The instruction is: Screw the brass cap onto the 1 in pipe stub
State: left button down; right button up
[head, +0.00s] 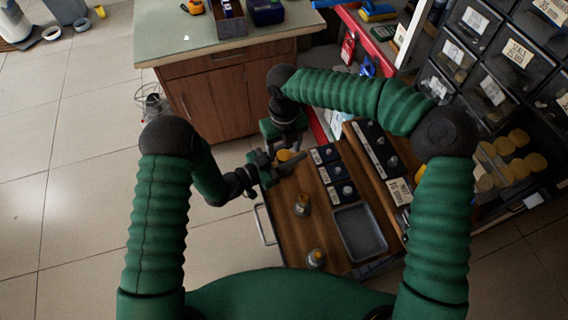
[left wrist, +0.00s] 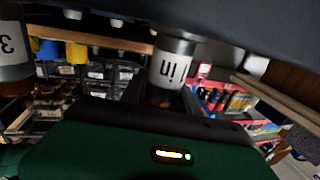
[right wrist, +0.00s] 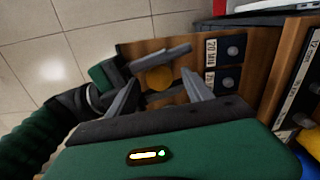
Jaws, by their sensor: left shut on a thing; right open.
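The 1 in pipe stub (left wrist: 172,62) is grey with a "1 in" label, upside down in the left wrist view. My left gripper (left wrist: 162,97) is shut on it. A round brass piece (head: 284,155) shows at the stub's place at the worktop's far left corner; it also shows in the right wrist view (right wrist: 160,77), between the left fingers. I cannot tell whether it is the cap or the stub's own end. My right gripper (right wrist: 161,92) is open above it, fingers on either side, apart from it. Its fingertips are hard to see in the head view.
Two other stubs with brass tops (head: 302,205) (head: 316,258) stand on the wooden worktop (head: 283,225). A grey tray (head: 347,244) is beside them. Labelled black blocks (head: 333,173) stand near the grippers. Bins (head: 485,70) rise at right; a cabinet (head: 215,98) stands behind.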

notch_tip(320, 180, up, 3)
jog(key=shift+r, duration=0.15)
jog(key=o, duration=0.6)
jog(key=shift+s+a, duration=0.1)
pick_arm(q)
jog(key=c, duration=0.8)
grip_release()
pick_arm(e)
jog(key=r, duration=1.1)
jog(key=shift+w+r, duration=0.2)
jog(key=shift+r, duration=0.2)
pick_arm(q)
jog(key=shift+a, duration=0.1)
jog(key=p+v, duration=0.2)
jog(key=v, duration=1.4)
jog(key=shift+s+a+f+p, duration=0.1)
jog(key=shift+s+a+p, duration=0.15)
jog(key=shift+a+p, duration=0.1)
pick_arm(e)
notch_tip(320, 180, up, 3)
jog(key=shift+f, duration=0.1)
